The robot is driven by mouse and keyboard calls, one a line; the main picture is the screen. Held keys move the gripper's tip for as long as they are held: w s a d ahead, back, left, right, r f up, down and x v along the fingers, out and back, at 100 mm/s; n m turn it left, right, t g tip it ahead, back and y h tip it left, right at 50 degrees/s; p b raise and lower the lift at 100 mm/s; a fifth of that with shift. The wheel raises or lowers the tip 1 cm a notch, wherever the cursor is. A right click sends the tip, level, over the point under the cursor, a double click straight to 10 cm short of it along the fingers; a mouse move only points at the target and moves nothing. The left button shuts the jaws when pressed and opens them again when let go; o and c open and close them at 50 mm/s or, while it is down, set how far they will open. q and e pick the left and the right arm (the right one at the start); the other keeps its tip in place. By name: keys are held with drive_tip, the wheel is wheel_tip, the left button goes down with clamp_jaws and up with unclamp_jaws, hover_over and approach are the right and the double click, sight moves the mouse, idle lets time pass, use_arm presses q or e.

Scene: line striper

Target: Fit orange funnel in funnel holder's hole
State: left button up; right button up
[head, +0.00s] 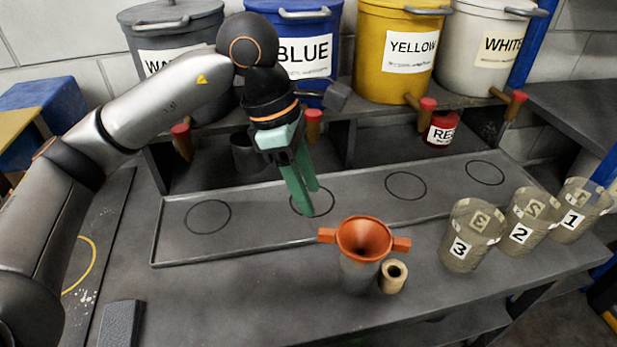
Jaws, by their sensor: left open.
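The orange funnel (364,240), with a tab on each side, sits upright, mouth up, on top of a grey cylinder (358,277) near the front of the grey table. Its spout is hidden. Just right of it stands a short tan cylinder (393,277) with a dark hole in its top; I cannot tell whether this is the funnel holder. My left gripper (308,200) has green fingers pointing down over the tray, behind and left of the funnel and apart from it. It is open and empty. My right gripper is not in view.
Three cups marked 3 (465,250), 2 and 1 stand at the right. A shallow tray (255,238) with several black circles lies behind the funnel. Labelled buckets with taps line the shelf; a small red can (441,131) stands below. The table left of the funnel is mostly clear.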

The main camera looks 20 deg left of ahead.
sight(325, 231)
use_arm(q)
drive_tip(key=b+x, duration=0.6)
drive_tip(key=x, duration=0.3)
drive_tip(key=shift+d+f, duration=0.1)
drive_tip(key=shift+f, duration=0.05)
drive_tip(key=shift+c, duration=0.3)
clamp_jaws()
idle(0.3)
